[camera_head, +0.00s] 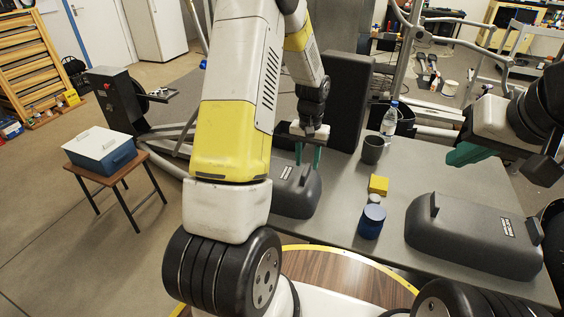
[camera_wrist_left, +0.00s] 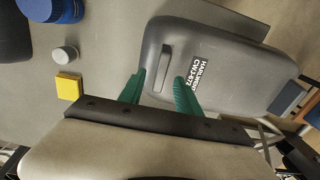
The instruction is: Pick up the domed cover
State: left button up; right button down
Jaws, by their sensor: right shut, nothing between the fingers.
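A dark grey domed cover (camera_head: 296,196) with a raised handle and white lettering lies on the grey table, partly hidden behind my left arm. It fills the middle of the left wrist view (camera_wrist_left: 225,60). My left gripper (camera_head: 308,158) is above it, pointing down. Its green fingers (camera_wrist_left: 162,76) are apart, one on each side of the handle in the wrist view; I cannot tell whether they touch it. A second, similar dark grey cover (camera_head: 470,236) lies on the table at the right. My right gripper (camera_head: 464,154) is shut and empty above the table's right side.
A dark upright panel (camera_head: 346,98) rises behind the left gripper. A blue box (camera_head: 101,150) sits on a stool.

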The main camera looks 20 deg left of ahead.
aim_at(306, 169)
pick_arm(q)
notch_tip(306, 169, down, 4)
jog(key=shift+f, duration=0.15)
jog(key=shift+a, duration=0.1)
grip_shut()
dwell(1.3)
